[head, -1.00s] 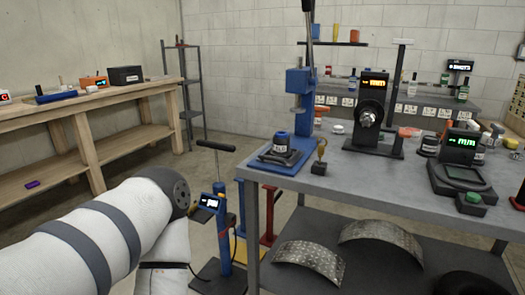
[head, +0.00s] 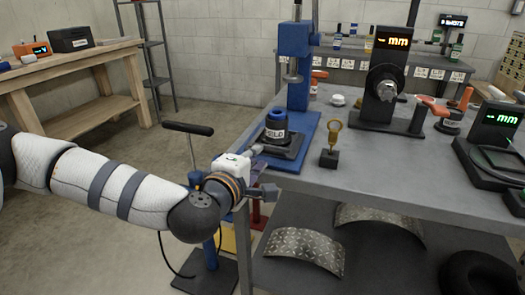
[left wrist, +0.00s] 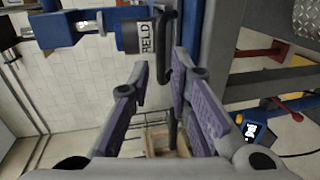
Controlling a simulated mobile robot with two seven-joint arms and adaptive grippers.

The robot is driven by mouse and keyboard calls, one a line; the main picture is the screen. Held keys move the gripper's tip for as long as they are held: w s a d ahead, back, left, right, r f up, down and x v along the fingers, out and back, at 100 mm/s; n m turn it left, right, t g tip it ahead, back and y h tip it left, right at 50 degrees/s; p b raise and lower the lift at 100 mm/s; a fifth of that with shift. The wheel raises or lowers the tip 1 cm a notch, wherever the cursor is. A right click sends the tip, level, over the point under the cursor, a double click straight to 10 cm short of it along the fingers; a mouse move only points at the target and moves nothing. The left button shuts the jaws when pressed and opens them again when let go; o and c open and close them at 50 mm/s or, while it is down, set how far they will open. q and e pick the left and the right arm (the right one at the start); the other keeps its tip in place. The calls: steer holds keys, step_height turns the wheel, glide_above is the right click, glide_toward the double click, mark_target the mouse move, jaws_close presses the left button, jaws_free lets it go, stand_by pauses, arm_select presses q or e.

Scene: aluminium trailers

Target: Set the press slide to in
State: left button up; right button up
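The blue press (head: 298,80) stands at the left end of the grey metal table. On its base sits a dark slide (head: 284,149) carrying a dark, blue-topped cylinder with a white label (head: 276,127). The labelled cylinder (left wrist: 132,37) also shows in the left wrist view, turned on its side. My left gripper (head: 263,172) is at the table's left edge, just in front of the slide. In the left wrist view my left gripper (left wrist: 160,68) is open, with a dark bar (left wrist: 167,45) at its fingertips, close to the right finger. I cannot tell whether they touch. My right gripper is not in view.
A small stand with a brass piece (head: 332,135) is right of the press. A display unit (head: 388,85) and a scale-like device (head: 495,135) stand farther right. A black-handled floor stand (head: 188,128) is left of the table, near my arm. Curved metal sheets (head: 305,248) lie below.

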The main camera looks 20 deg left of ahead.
arm_select(q)
steer(key=x, duration=0.6)
steer(key=shift+s+f, duration=0.1)
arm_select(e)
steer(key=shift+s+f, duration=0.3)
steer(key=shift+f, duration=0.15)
arm_select(q)
jaws_close()
